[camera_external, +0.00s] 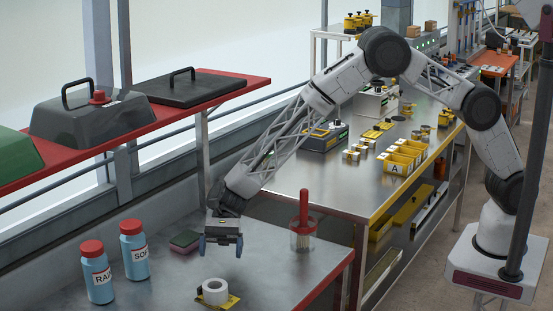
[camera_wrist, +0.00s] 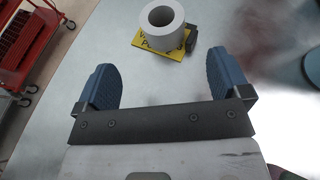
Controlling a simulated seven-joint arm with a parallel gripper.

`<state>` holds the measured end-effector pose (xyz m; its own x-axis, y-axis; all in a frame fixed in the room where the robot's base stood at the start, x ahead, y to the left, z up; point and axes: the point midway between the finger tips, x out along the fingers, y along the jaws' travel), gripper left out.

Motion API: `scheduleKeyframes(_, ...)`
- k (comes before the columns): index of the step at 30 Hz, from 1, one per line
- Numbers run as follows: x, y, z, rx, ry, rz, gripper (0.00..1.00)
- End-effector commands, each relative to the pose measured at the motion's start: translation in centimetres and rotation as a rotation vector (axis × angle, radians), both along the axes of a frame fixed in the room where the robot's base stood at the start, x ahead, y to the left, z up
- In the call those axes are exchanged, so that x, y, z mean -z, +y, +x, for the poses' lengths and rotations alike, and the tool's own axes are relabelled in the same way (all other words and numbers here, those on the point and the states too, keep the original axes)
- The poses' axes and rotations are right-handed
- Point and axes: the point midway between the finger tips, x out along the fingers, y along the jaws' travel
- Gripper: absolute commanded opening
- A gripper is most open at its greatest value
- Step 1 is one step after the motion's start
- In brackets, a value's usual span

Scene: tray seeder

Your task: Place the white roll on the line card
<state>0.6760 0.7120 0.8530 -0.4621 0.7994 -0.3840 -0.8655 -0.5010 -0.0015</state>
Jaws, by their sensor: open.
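The white roll (camera_external: 215,291) stands upright, hole facing up, on a yellow card with dark lettering (camera_external: 232,300) near the front edge of the metal table. In the wrist view the roll (camera_wrist: 163,39) covers part of the yellow card (camera_wrist: 168,54), so its lettering is only partly readable. I take this yellow card for the line card, but cannot confirm it from the text. My gripper (camera_external: 221,247) is open and empty, above and behind the roll in the external view. In the wrist view the blue fingers (camera_wrist: 163,82) are apart and touch neither roll nor card.
Two blue bottles with red caps (camera_external: 135,258) (camera_external: 98,280) stand to the left. A dark sponge-like block (camera_external: 185,240) lies behind my gripper, and a clear jar with a red handle (camera_external: 303,235) stands to the right. A red shelf (camera_external: 222,88) runs above the left side.

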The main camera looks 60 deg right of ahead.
Motion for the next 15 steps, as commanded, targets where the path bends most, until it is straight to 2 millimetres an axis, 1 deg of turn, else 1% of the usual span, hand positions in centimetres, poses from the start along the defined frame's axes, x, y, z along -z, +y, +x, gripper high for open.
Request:
scheduleKeyframes(5,-1.4,-1.3,0.3,-0.007,-0.028,-0.002,0.95)
scheduleKeyframes(8,-2.8,-2.9,0.4,-0.017,-0.061,-0.007,0.95)
scheduleKeyframes(11,-4.7,-5.2,0.6,-0.032,-0.106,-0.015,0.95)
scheduleKeyframes(12,-5.7,-6.2,0.7,-0.038,-0.128,-0.017,0.95)
scheduleKeyframes(14,-7.0,-7.9,0.7,-0.049,-0.162,-0.024,0.95)
scheduleKeyframes(15,-8.0,-9.1,0.7,-0.057,-0.187,-0.028,0.95)
